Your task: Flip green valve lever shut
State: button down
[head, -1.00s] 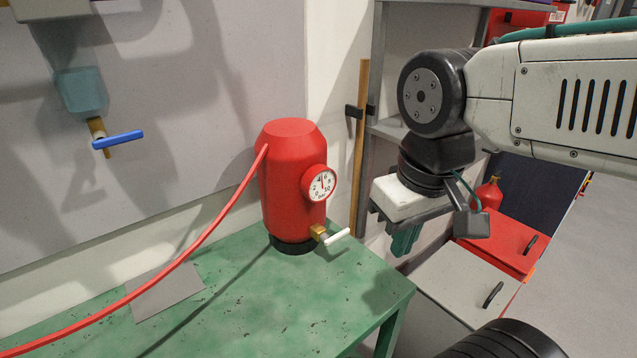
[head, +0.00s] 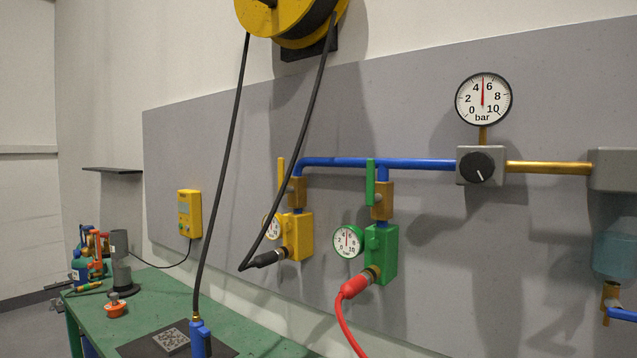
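The green valve lever (head: 370,183) stands upright, in line with the short vertical pipe, on a brass valve body (head: 382,201) on the grey wall panel. Below it is a green regulator block (head: 382,255) with a small green-rimmed gauge (head: 347,241), its needle near the top of the dial. A red hose with a red connector (head: 355,287) is plugged into the block's lower front. My gripper is not in the current head view.
Left of it, a yellow lever (head: 281,175) stands upright above a yellow block (head: 300,236) with a black hose. A large gauge (head: 483,99) sits above a black knob (head: 482,167). A green bench (head: 150,300) holds tools. Hoses hang in front of the panel.

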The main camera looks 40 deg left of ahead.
aim_at(372, 198)
jog(key=u, duration=1.95)
jog(key=k, duration=0.65)
jog(key=u, duration=0.95)
jog(key=i, duration=1)
jog(key=z, duration=0.5)
jog(key=i, duration=0.65)
jog(key=z, duration=0.6)
